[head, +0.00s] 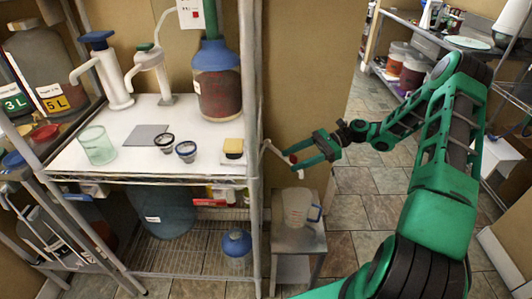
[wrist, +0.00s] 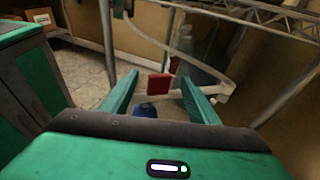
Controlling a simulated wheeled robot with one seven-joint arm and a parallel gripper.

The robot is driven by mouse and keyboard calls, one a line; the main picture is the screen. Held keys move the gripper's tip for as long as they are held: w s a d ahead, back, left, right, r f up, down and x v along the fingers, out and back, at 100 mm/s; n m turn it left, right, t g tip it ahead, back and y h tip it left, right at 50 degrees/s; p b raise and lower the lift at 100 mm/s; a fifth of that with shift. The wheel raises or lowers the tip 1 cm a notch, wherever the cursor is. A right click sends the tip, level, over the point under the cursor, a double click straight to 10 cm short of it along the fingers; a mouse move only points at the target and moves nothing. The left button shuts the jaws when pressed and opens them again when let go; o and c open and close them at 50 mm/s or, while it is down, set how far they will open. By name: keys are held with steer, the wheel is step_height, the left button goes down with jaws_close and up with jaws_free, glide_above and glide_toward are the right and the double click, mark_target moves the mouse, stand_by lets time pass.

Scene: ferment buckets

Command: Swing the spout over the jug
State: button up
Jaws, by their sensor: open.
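The white spout (head: 273,148) sticks out beside the shelf's right post and carries a red tab (head: 293,158) near its end. In the wrist view the spout (wrist: 224,90) is a white tube at right, with the red tab (wrist: 159,84) between my fingers. My gripper (head: 297,160) is open, its fingers on either side of the tab; I cannot tell if either touches it. The clear jug (head: 297,206) with a blue handle stands upright on a small metal stand (head: 300,238), below my gripper. A blue bit below the tab in the wrist view is probably its handle.
The shelf post (head: 250,120) stands close left of my gripper. The shelf top (head: 115,165) holds pump dispensers, a glass, small round items and a dark red bottle (head: 217,85). The tiled floor (head: 375,210) right of the stand is clear.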

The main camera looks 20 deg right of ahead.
steer(key=v, duration=0.6)
stand_by(0.5)
steer(key=shift+d, duration=0.1)
steer(key=a+r+n+h, duration=0.1)
steer(key=a, duration=0.1)
steer(key=a+n+h, duration=0.1)
steer(key=a, duration=0.1)
steer(key=s+a+r+n+g+h, duration=0.1)
steer(key=a, duration=0.1)
steer(key=shift+a+r+n+h, duration=0.25)
steer(key=shift+r+n+h, duration=0.1)
steer(key=shift+n+h, duration=0.05)
steer(key=s+r+n+t+h, duration=0.6)
steer(key=s+r+n+h, duration=0.5)
steer(key=s+r+n, duration=0.4)
steer(key=s+d+f+m+g, duration=0.1)
steer(key=s+d+m+g, duration=0.1)
steer(key=s+d, duration=0.3)
steer(key=s+d+f+m+g, duration=0.1)
steer(key=s+d+m+g, duration=0.2)
steer(key=s, duration=1)
steer(key=d+m, duration=0.2)
steer(key=shift+d, duration=0.3)
